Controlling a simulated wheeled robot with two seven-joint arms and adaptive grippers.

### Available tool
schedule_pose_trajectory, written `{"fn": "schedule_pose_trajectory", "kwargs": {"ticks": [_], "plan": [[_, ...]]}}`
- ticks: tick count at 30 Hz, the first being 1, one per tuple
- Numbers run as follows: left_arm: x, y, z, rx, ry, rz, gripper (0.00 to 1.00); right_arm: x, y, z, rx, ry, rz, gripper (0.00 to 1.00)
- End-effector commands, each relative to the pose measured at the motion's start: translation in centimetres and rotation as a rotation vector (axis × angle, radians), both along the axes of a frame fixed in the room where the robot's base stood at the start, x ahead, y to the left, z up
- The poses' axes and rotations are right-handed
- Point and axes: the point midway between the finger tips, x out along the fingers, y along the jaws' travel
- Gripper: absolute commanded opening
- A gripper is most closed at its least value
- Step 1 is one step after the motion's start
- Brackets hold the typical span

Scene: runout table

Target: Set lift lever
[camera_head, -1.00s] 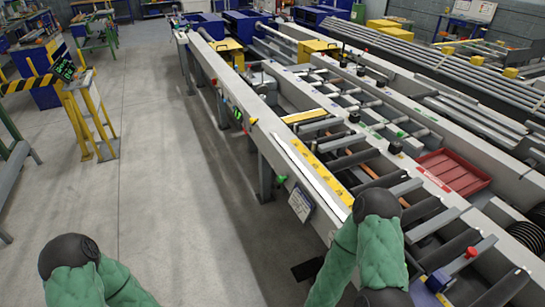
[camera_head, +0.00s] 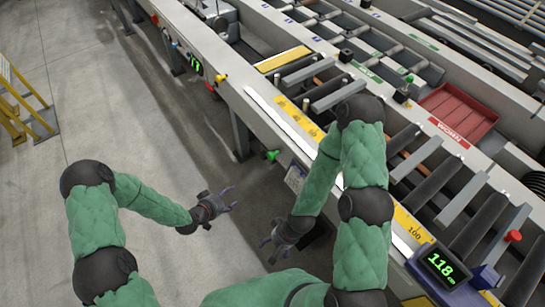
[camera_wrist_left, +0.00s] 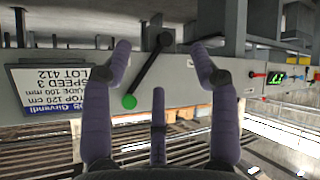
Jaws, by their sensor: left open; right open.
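A black lever with a green knob (camera_head: 272,155) sticks out from the near side of the runout table (camera_head: 240,100). In the left wrist view, which looks upside down, the lever's green knob (camera_wrist_left: 130,101) shows between my left fingers, with its dark arm slanting to a pivot. I see no label naming it as the lift lever. My left gripper (camera_head: 225,199) is open and empty, left of and below the knob in the head view, apart from it. Its fingers (camera_wrist_left: 160,60) frame the lever in the wrist view. My right gripper (camera_head: 272,243) is open and empty, low beside the table.
A job card (camera_wrist_left: 60,85) reading "STOP 120 cm", "GUIDE 100 mm", "SPEED 3" hangs beside the lever. A display (camera_head: 443,265) reads 118 cm. A yellow knob (camera_head: 220,78) and small green readout (camera_head: 196,65) sit farther along.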

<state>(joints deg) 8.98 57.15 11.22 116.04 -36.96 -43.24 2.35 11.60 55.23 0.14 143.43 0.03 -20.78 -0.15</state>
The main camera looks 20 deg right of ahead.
Motion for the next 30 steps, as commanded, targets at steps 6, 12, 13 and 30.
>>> {"fn": "schedule_pose_trajectory", "kwargs": {"ticks": [6,12,13,30], "plan": [[6.1,-6.4,3.9,-0.156,-0.455,-0.282,0.60,-0.1,0.0,-2.1,0.000,0.001,0.000,0.79],[6.2,-9.6,6.6,-0.263,-0.684,-0.480,0.60,0.0,0.0,-3.0,0.000,0.000,0.000,0.79],[6.1,-9.8,6.8,-0.272,-0.703,-0.499,0.60,0.0,0.0,-3.1,0.000,0.000,0.000,0.79],[7.8,-16.5,7.3,-0.301,-0.754,-0.556,0.60,0.0,0.0,-4.8,0.000,0.000,0.000,0.79]]}}
